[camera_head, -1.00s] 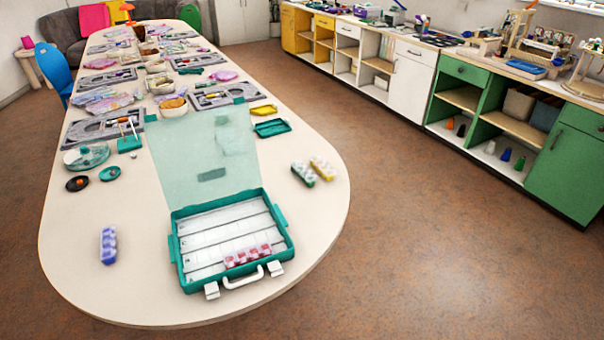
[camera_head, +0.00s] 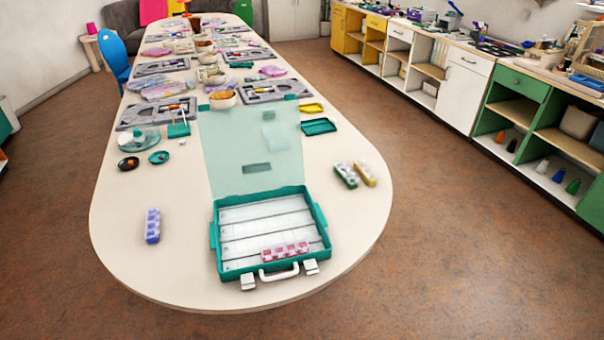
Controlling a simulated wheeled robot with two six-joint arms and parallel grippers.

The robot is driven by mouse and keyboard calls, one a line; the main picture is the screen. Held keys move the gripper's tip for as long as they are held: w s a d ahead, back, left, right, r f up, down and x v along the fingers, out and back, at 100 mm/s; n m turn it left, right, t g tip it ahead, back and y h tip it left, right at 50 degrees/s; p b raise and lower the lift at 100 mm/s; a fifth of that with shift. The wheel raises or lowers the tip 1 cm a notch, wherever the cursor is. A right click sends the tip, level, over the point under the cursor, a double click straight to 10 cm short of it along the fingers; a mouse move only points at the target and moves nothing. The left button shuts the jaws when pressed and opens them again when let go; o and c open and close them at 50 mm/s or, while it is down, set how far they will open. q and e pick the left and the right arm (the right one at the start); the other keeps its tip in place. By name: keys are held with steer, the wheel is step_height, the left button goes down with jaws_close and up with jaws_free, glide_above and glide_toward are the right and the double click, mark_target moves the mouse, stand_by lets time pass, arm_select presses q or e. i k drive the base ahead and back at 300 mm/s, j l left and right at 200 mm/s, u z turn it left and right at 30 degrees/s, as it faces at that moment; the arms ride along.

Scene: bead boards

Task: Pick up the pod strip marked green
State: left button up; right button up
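The pod strip marked green (camera_head: 346,175) lies on the table to the right of the open teal case. A yellow pod strip (camera_head: 366,174) lies close beside it on its right; I cannot tell if they touch. A red pod strip (camera_head: 285,251) sits inside the case (camera_head: 216,240), in the front row at the right. Neither of my grippers shows in the head view.
The case's clear lid (camera_head: 225,150) stands open behind it. A teal tray (camera_head: 319,127) and a yellow tray (camera_head: 311,107) lie behind the green strip. Bead boards and bowls crowd the far table (camera_head: 125,260). The table's rounded right edge is near the strips.

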mark_target(349, 177)
steer(key=i+l+u, duration=0.2)
steer(key=l+u, duration=0.15)
steer(key=i+l+u, duration=0.1)
steer(key=l+u, duration=0.3)
steer(key=i+l+u, duration=0.1)
steer(key=l+u, duration=0.65)
steer(key=l, duration=0.15)
